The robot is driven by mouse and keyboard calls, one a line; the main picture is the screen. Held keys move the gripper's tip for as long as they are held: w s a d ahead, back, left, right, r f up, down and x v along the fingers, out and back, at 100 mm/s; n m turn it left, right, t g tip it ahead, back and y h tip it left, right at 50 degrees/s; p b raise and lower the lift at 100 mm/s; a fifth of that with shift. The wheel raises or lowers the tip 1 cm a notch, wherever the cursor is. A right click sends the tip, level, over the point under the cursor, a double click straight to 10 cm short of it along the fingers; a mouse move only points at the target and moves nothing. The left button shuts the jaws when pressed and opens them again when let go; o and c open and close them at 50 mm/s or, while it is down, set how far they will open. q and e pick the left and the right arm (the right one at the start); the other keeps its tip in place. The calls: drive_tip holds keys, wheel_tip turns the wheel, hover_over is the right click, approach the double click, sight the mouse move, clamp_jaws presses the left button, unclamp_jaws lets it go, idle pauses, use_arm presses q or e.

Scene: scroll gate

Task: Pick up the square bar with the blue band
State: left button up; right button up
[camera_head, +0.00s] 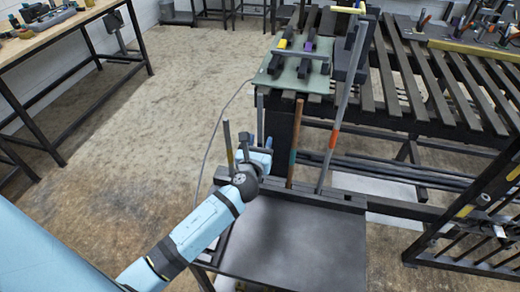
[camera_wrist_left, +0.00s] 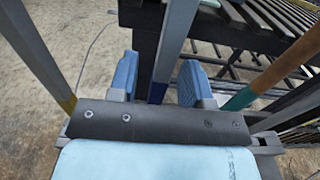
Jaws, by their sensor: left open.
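The grey square bar with the blue band (camera_wrist_left: 174,50) stands upright between the two blue fingers of my left gripper (camera_wrist_left: 159,80) in the left wrist view. The fingers are open, with a gap on each side of the bar. Its dark blue band is low, at finger level. In the head view my left gripper (camera_head: 257,157) is at the rack behind the dark tray, and the upper part of this bar (camera_head: 260,115) rises behind it; its band is hidden there. My right gripper is in neither view.
A grey bar with a yellow band (camera_head: 228,145) stands close left of the gripper. A brown rod with a teal band (camera_head: 295,145) and a tall bar with an orange band (camera_head: 341,105) stand to the right. A slatted table (camera_head: 437,95) is behind.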

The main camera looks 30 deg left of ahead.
use_arm(q)
drive_tip(key=shift+x, duration=1.05)
drive_tip(key=shift+c, duration=0.3)
clamp_jaws()
drive_tip(key=shift+r, duration=0.1)
